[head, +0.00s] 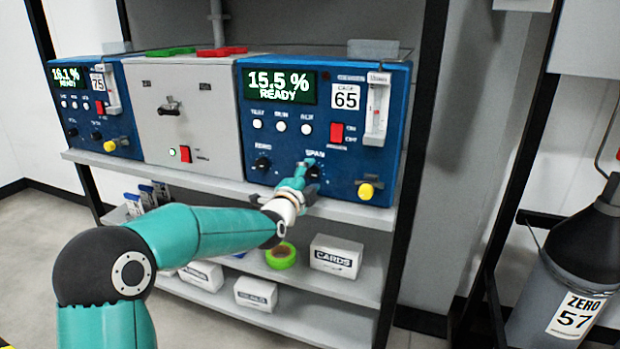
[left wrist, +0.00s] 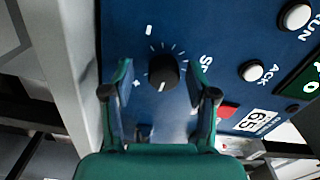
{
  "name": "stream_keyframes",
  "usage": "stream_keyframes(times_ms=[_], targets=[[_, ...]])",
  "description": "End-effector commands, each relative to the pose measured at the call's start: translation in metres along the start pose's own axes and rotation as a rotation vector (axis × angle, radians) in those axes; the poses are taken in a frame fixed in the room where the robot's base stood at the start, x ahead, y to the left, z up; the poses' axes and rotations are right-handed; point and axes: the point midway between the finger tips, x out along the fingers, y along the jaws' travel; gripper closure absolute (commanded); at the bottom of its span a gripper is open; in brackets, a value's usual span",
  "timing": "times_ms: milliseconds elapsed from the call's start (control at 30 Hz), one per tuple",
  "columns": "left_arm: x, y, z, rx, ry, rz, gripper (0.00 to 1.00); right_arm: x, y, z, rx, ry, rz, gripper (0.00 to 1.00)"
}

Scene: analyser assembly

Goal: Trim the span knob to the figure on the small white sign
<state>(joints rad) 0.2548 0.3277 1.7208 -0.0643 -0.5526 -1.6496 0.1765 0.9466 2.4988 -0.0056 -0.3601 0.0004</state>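The span knob (left wrist: 163,71) is black with a pale pointer mark, on the blue panel of the right-hand analyser (head: 256,190). In the head view the knob is partly hidden by my left gripper (head: 305,168). In the left wrist view the fingers of my left gripper (left wrist: 159,82) stand apart on either side of the knob, with visible gaps. The display (head: 279,86) reads 15.5 % READY. A small white sign on the panel (head: 345,96) reads 65. My right gripper is not in view.
A zero knob (head: 262,163), white buttons (head: 281,126), a red switch (head: 336,132), a flow tube (head: 377,108) and a yellow knob (head: 366,190) share the panel. A second blue analyser (head: 88,130) reads 16.1 %. A cylinder (head: 570,290) labelled ZERO 57 stands right.

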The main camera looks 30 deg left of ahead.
Motion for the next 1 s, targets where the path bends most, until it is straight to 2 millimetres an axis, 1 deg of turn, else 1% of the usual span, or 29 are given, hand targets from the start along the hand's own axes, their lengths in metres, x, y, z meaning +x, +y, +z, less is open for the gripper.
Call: stream_keyframes(times_ms=[200, 267, 367, 467, 700, 800, 900, 1000], targets=[[-0.003, -0.002, 0.001, 0.0, -0.002, -0.004, 0.42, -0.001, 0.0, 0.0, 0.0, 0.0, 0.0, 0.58], [-0.006, -0.003, 0.001, 0.0, -0.002, -0.005, 0.42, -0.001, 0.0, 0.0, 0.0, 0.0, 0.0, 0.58], [-0.017, -0.002, 0.001, 0.0, -0.002, -0.004, 0.42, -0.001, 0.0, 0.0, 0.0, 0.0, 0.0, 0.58], [-0.033, -0.002, 0.001, 0.0, -0.002, -0.004, 0.42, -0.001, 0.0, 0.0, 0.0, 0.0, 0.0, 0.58], [-0.081, -0.001, 0.001, 0.0, -0.001, -0.003, 0.42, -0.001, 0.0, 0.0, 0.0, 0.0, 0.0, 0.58], [-0.098, -0.001, 0.001, 0.0, -0.001, -0.002, 0.42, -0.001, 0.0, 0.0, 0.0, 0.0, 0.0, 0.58], [-0.11, 0.0, 0.001, 0.0, -0.001, -0.002, 0.42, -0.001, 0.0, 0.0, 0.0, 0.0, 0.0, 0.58], [-0.117, 0.0, 0.0, 0.0, -0.001, -0.001, 0.42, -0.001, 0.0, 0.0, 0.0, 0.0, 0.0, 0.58]])
